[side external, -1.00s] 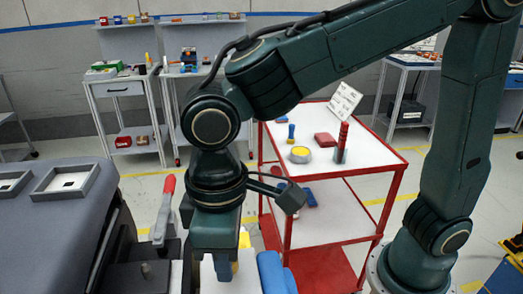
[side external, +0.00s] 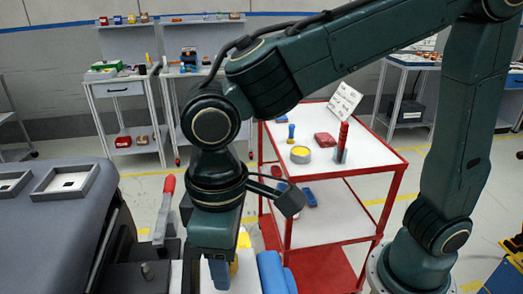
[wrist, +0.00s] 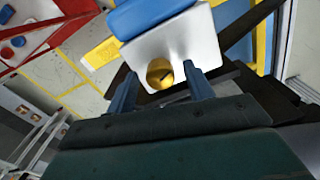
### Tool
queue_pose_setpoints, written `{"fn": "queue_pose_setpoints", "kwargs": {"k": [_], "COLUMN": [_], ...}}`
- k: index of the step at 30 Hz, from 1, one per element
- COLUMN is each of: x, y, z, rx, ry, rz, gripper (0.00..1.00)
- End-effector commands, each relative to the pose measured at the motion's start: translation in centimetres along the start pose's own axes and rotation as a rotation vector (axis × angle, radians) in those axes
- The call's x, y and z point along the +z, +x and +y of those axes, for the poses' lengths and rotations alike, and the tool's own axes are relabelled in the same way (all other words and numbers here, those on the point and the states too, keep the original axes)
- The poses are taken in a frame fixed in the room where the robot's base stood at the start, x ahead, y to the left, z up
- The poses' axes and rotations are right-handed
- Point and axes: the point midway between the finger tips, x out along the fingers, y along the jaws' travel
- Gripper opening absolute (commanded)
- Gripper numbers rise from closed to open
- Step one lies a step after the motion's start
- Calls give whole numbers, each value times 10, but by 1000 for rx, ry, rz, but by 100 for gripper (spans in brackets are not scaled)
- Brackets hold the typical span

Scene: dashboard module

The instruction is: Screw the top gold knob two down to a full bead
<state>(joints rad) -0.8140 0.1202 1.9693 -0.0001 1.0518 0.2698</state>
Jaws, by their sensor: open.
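The gold knob (wrist: 160,73) shows in the wrist view, with a dark slot, on a pale block (wrist: 185,45). My gripper (wrist: 161,79) is open, with one blue finger on each side of the knob. A gap shows between each finger and the knob. In the side view my gripper (side external: 219,272) points down at the pale block (side external: 247,283), and a bit of yellow-gold shows beside its finger. I cannot tell from there how high the knob sits, and the bead under it is hidden.
A blue part (wrist: 150,15) adjoins the pale block; it shows right of my gripper in the side view (side external: 273,272). A red-handled clamp (side external: 165,205) stands left of my gripper. A red-framed cart (side external: 370,165) stands behind, with small objects on it.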

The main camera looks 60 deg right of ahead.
Motion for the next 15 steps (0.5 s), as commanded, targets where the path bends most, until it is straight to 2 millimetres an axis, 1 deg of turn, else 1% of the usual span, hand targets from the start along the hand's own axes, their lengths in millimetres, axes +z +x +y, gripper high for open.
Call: {"fn": "queue_pose_setpoints", "kwargs": {"k": [5, 8, 11, 15], "x": [0, -1, -1, -1], "y": [-4, -10, -20, -40], "z": [0, 0, 0, 0], "rx": [0, -1, -1, -1], "ry": [0, 0, 0, 0], "rz": [2, 2, 3, 5], "gripper": [52, 52, 52, 52]}}
